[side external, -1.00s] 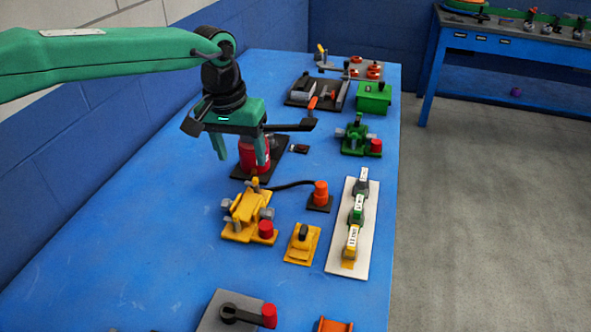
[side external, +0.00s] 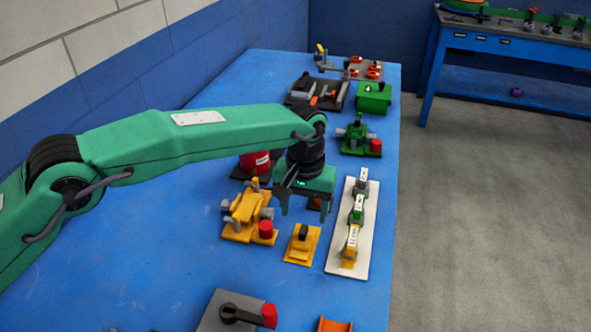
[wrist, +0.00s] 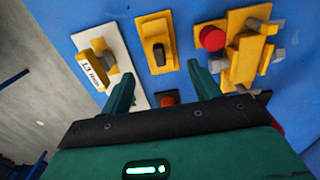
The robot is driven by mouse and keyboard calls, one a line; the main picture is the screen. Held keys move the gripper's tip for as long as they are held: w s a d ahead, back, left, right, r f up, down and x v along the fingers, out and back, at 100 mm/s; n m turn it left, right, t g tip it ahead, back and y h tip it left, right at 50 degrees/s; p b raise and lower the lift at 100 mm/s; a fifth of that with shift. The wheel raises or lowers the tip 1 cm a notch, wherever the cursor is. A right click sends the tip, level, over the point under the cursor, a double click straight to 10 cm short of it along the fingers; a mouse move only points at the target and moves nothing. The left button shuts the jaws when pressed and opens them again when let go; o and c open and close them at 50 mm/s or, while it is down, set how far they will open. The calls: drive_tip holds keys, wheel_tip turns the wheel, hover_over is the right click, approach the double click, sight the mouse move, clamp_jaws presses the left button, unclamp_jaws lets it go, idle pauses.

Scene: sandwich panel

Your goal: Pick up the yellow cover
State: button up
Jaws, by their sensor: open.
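The yellow cover (side external: 294,256), a small yellow plate with a dark handle on top, lies on the blue table to the right of the yellow clamp fixture. In the wrist view the yellow cover (wrist: 153,22) is upper centre, just beyond my fingertips. My gripper (side external: 304,212) is open and empty, above the table and a little behind the cover in the side view. In the wrist view my gripper (wrist: 163,74) has its two fingers spread, one on each side of the cover's line. The cover is not hidden.
A yellow fixture (side external: 243,212) with a red knob stands close left of the cover. A white board (side external: 348,268) with labelled handles lies close right. An orange-red button (wrist: 168,98) lies between my fingers in the wrist view. Bare blue table is at the front left.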

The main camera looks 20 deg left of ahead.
sight(303, 229)
drive_tip(key=shift+s+f, duration=0.1)
drive_tip(key=shift+f, duration=3.7)
drive_tip(key=c, duration=1.1)
drive_tip(key=shift+c, duration=0.2)
drive_tip(key=shift+r, duration=0.2)
drive_tip(key=shift+r, duration=0.45)
wheel_tip(303, 229, up, 3)
drive_tip(key=s+d+r, duration=0.4)
drive_tip(key=s+r, duration=0.2)
drive_tip(key=s, duration=0.5)
drive_tip(key=shift+r, duration=0.4)
drive_tip(key=shift+w, duration=0.1)
